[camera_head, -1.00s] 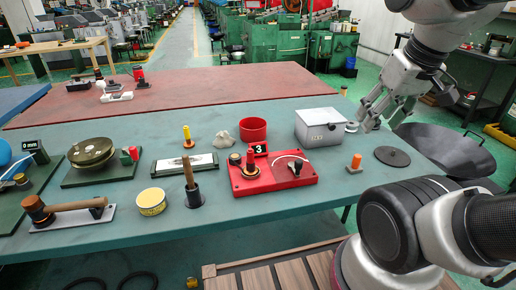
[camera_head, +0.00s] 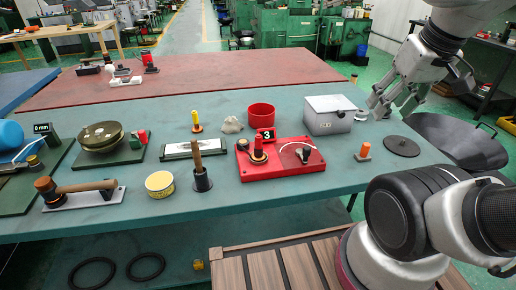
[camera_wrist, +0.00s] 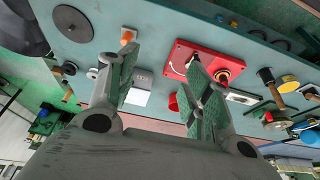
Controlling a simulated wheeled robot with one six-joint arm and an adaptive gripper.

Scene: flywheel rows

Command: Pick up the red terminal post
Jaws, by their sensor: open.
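Another small red upright piece (camera_head: 142,137) stands on the green board with the flywheel. I cannot tell surely which is the terminal post. My gripper (camera_head: 380,108) is open and empty, at the table's right end near the grey box, well apart from both. In the wrist view, the red board (camera_wrist: 186,57) lies beyond the open fingers, one finger partly covering it.
A grey box (camera_head: 328,115), an orange-topped post (camera_head: 364,151) and a black disc (camera_head: 402,146) stand at the right. A red bowl (camera_head: 261,115), a yellow tin (camera_head: 160,184), a handled tool (camera_head: 201,176) and a mallet (camera_head: 85,189) stand on the table.

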